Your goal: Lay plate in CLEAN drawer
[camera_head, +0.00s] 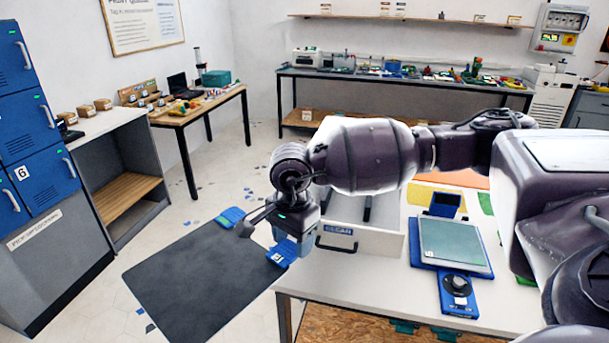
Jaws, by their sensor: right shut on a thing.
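The plate (200,282) is a large dark grey sheet with blue tabs at its near-table edge. It hangs in the air to the left of the white table, over the floor. My right gripper (262,230) is shut on the plate at that edge, between the blue tabs; the exact contact is partly hidden by the gripper. The CLEAN drawer (377,243) has a white front with a blue label and dark handle. It stands open to the right of the gripper, and my arm hides part of its inside. My left gripper is not in view.
The white table (345,275) holds a blue device with a grey-green panel (452,243) and a dial right of the drawer. Blue lockers (28,120) and a grey shelf unit (108,140) stand at left. Scraps litter the open floor behind the plate.

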